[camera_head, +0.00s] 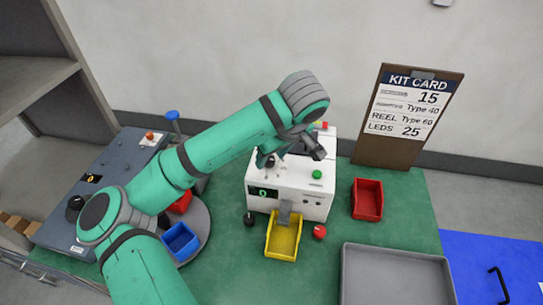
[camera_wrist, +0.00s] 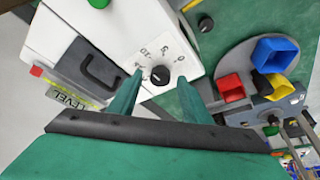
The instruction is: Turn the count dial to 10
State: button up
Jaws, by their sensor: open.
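The count dial (camera_wrist: 160,75) is a small black knob on a white face of the counter machine, seen in the wrist view. Printed marks that look like 10, 5 and 0 surround it; I cannot tell which mark it points at. My gripper (camera_wrist: 160,79) is open, with one green finger on each side of the dial in the picture; I cannot tell whether they touch it. In the head view the white machine (camera_head: 315,202) stands on the green table, and its small display (camera_head: 263,191) shows a green 0. The dial is hidden there behind my gripper (camera_head: 268,160).
A yellow tray (camera_head: 283,238) sits before the machine, a red bin (camera_head: 367,199) at its right, a blue bin (camera_head: 181,240) at the left. A grey tray (camera_head: 397,250) lies front right. A kit card (camera_head: 408,105) stands behind. A black handle (camera_wrist: 100,68) is near my gripper.

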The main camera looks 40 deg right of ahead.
jog(key=v, duration=1)
jog(key=shift+r, duration=0.15)
